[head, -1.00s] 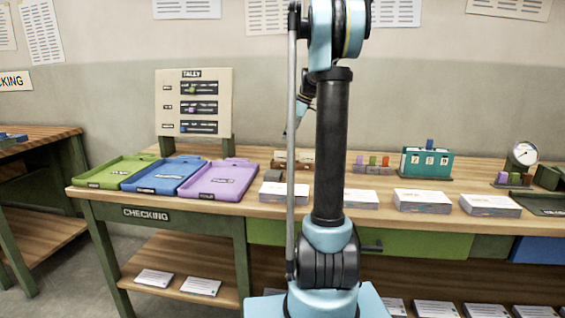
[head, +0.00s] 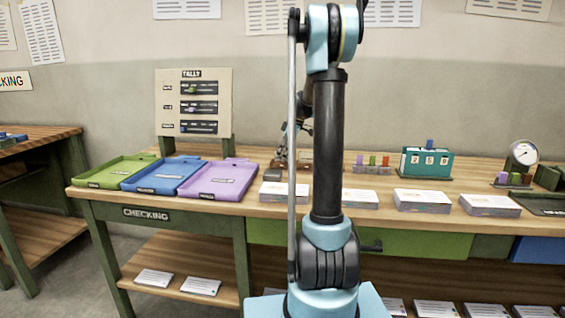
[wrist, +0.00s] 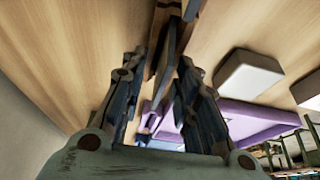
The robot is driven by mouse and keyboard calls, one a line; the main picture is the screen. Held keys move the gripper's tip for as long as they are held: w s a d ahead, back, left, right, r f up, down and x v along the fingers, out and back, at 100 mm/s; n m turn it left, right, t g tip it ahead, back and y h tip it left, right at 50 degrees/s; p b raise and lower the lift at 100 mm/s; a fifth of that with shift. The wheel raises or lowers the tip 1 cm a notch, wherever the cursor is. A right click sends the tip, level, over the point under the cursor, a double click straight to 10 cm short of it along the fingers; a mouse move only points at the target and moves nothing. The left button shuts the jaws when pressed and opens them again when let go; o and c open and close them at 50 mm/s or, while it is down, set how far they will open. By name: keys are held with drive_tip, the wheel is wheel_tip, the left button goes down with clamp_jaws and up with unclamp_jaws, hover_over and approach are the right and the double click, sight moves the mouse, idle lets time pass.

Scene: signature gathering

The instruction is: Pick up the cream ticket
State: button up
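My gripper (wrist: 160,72) is open, its two fingers apart on either side of a thin dark blue-grey upright piece in the wrist view. In the head view my gripper (head: 288,150) is low over the table behind my arm column, at a small wooden stand (head: 303,160). The stand (wrist: 158,50) shows at the top of the wrist view. A small pale piece (wrist: 191,8) by the stand may be the cream ticket; it is cut off by the picture edge, so I cannot be sure. I cannot see any contact with the fingers.
Green (head: 115,172), blue (head: 163,176) and purple (head: 220,180) trays lie at the table's left. White paper stacks (head: 422,199) line the front edge. A holder with coloured pegs (head: 372,165) and a teal counter (head: 426,162) stand farther right.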

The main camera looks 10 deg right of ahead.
clamp_jaws()
